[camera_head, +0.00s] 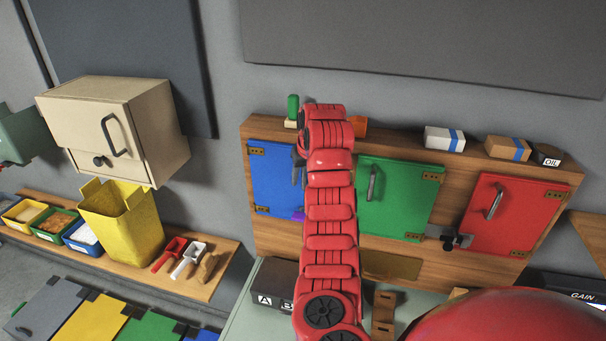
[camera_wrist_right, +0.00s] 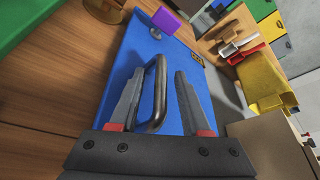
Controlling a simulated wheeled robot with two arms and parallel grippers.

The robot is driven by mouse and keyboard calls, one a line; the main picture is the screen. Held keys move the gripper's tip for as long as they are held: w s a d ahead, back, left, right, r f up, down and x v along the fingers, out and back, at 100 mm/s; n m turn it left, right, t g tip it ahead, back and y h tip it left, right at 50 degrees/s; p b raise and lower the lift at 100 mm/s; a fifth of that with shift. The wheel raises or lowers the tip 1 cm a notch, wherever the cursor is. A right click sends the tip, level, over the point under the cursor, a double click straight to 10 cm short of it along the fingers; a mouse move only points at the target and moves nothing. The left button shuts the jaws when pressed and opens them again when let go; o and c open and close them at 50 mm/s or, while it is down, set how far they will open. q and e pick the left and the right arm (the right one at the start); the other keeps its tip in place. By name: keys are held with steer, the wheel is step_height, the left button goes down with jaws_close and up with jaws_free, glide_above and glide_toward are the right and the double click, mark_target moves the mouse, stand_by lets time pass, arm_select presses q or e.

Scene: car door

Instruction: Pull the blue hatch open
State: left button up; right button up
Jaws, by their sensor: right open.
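The blue hatch (camera_head: 270,178) is a flat blue door at the left of a wooden cabinet front. It looks closed, with two brass hinges on its left side. My red right arm hides its right part. In the right wrist view the blue hatch (camera_wrist_right: 130,60) lies ahead, with a dark bar handle (camera_wrist_right: 152,95) standing up from it. My right gripper (camera_wrist_right: 158,85) is open, its two grey fingers on either side of the handle. I cannot tell whether they touch it. In the head view a bit of the right gripper (camera_head: 298,165) shows at the hatch. My left gripper is not in view.
A purple piece (camera_wrist_right: 166,20) sits by the hatch's edge. A green hatch (camera_head: 398,195) and a red hatch (camera_head: 511,213) are to the right. Small boxes (camera_head: 444,139) stand on the cabinet top. A beige box (camera_head: 120,130) and a yellow bin (camera_head: 122,220) are at left.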

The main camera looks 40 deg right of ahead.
steer(key=shift+s, duration=0.25)
steer(key=shift+a+r, duration=0.1)
steer(key=shift+a, duration=0.05)
steer(key=shift+w, duration=0.1)
jaws_close()
stand_by(1.1)
